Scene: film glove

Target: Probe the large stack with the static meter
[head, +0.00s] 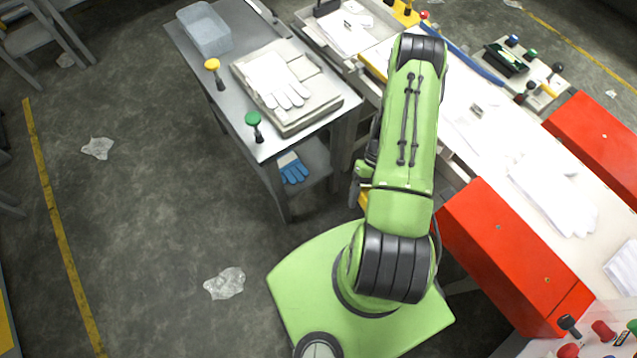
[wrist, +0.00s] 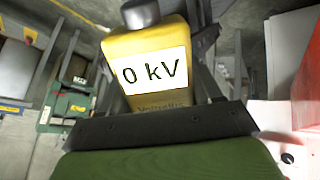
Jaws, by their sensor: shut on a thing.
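In the head view my green arm hides most of the gripper and meter. White sheets or gloves (head: 552,190) lie in a pile on the long right-hand table. Another white glove pile (head: 272,82) lies on a pale slab on the grey left table. I cannot tell which is the large stack.
The grey table (head: 200,62) also bears a clear bin (head: 204,28), a yellow-knobbed stamp (head: 213,66) and a green-knobbed one (head: 253,120). Red boxes (head: 510,255) edge the right table. Clear film scraps (head: 224,283) lie on the open floor at left.

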